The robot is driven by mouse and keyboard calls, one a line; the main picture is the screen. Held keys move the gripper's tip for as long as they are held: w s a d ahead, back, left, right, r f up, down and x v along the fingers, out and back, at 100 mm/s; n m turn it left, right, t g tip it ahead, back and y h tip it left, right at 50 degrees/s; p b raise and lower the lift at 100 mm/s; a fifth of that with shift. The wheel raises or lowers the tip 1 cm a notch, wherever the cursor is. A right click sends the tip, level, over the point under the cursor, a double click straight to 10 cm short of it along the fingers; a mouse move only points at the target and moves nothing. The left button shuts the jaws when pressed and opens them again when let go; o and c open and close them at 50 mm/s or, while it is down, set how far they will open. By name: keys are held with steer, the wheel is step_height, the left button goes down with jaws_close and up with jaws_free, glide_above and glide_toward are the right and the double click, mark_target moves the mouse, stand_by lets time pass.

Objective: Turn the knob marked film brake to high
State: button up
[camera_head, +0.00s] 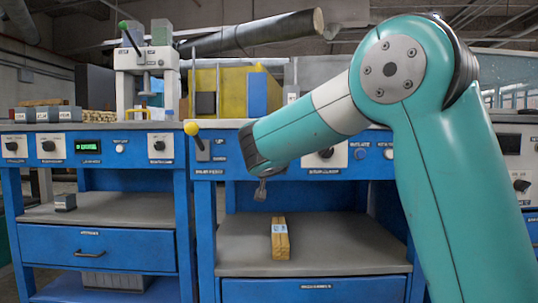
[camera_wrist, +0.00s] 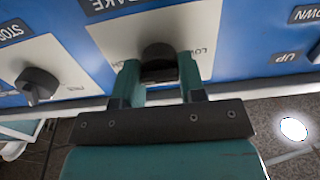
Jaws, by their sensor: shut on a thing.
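The film brake knob (camera_wrist: 158,52) is a dark round knob on a white plate (camera_wrist: 115,38) in the wrist view, where the picture is upside down. The label above the plate ends in "RAKE", and "LOW" shows on the plate's right side; the word on the left is partly covered. My gripper (camera_wrist: 158,70) has its two teal fingers on either side of the knob, shut on it. The knob's pointer is hidden, so its setting cannot be read.
Another dark knob (camera_wrist: 36,84) sits on the panel left of my gripper in the wrist view. In the head view, a yellow-tipped lever (camera_head: 192,130) stands left of my arm's end. A bundle of wood strips (camera_head: 280,240) lies on the grey shelf (camera_head: 350,245) below.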

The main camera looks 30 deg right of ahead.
stand_by(0.3)
steer(key=o, duration=0.9)
steer(key=p+v, duration=0.2)
steer(key=v, duration=1.5)
steer(key=shift+s+a+p, duration=0.15)
steer(key=shift+s+p, duration=0.05)
steer(key=shift+p, duration=0.1)
